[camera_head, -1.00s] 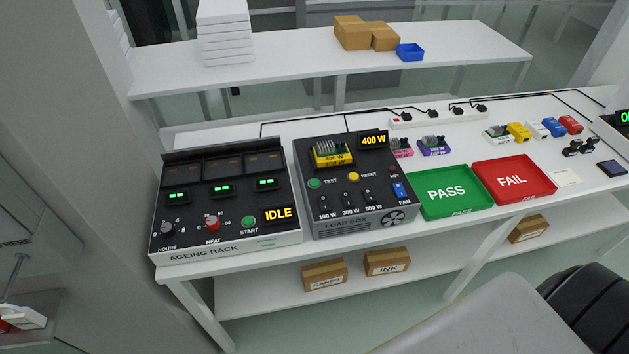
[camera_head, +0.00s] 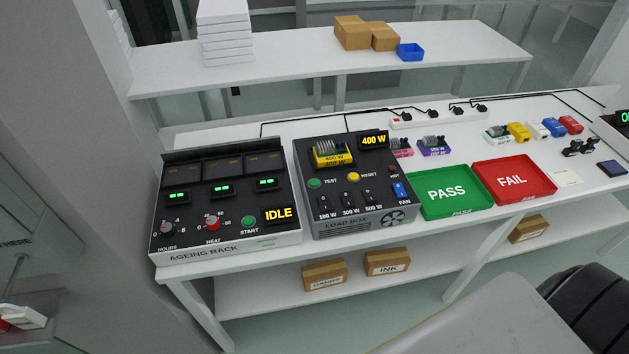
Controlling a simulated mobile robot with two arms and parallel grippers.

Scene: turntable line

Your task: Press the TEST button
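The TEST button (camera_head: 314,183) is a round green button at the left of the dark load box (camera_head: 325,225), with the label TEST beside it. No gripper touches or covers it. A yellow 400 W module (camera_head: 333,154) with grey fins sits on top of the load box, and the display (camera_head: 373,141) beside it reads 400 W. A yellow RESET button (camera_head: 353,177) lies to the right of TEST. Three black switches, marked 100 W, 300 W and 500 W, are below, with a blue FAN switch (camera_head: 400,190) to their right. Neither gripper is in view.
The ageing rack (camera_head: 225,250), showing IDLE, stands left of the load box and has a green START button (camera_head: 248,222). The green PASS tray (camera_head: 450,207) and red FAIL tray (camera_head: 513,196) lie to the right. A shelf (camera_head: 300,72) is behind.

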